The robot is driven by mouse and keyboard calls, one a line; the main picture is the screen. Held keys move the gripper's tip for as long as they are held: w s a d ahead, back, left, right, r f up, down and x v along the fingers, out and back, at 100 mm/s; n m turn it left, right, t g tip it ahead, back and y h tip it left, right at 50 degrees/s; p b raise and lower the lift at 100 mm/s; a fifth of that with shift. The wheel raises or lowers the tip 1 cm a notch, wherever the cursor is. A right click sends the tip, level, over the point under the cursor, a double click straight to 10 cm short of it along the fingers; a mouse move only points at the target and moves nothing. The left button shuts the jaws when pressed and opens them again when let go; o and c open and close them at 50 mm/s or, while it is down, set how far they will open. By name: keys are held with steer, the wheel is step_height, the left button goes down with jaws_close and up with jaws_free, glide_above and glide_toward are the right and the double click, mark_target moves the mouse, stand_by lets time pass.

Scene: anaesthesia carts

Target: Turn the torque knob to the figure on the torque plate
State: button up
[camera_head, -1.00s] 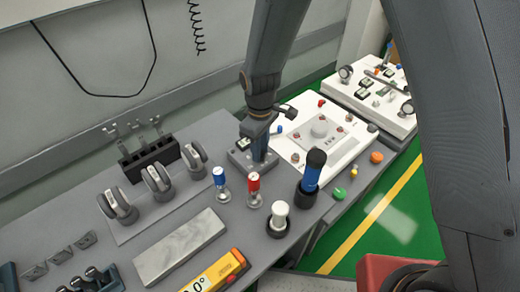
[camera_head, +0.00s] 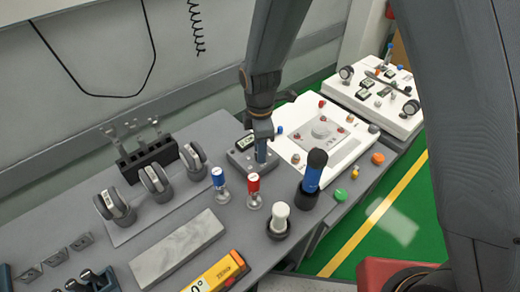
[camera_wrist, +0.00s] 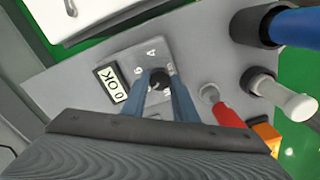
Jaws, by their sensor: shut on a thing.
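The dark torque knob (camera_wrist: 159,76) stands on a small grey unit, with pale figures on the unit's face around it. My gripper (camera_wrist: 162,84) is shut on the knob, one blue-grey finger on each side. In the head view my gripper (camera_head: 262,158) points down onto the grey unit (camera_head: 240,160), and the fingers hide the knob. The unit's small display (camera_wrist: 111,83) shows "OK" beside another character that I cannot read surely. The knob's pointer is hidden or too dark to see. I cannot make out a separate torque plate.
Blue-topped (camera_head: 218,178) and red-topped (camera_head: 254,182) fittings, a blue-black handle (camera_head: 313,172) and a white knob (camera_head: 279,218) stand close in front. A white panel (camera_head: 345,151) lies to the right. Grey levers (camera_head: 156,182) and a yellow instrument (camera_head: 212,275) are on the left and front.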

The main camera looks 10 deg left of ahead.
steer(key=shift+r+n, duration=0.1)
steer(key=shift+n, duration=0.2)
steer(key=o, duration=1.1)
steer(key=shift+c, duration=0.2)
steer(key=shift+r+b, duration=0.9)
steer(key=shift+r, duration=2.95)
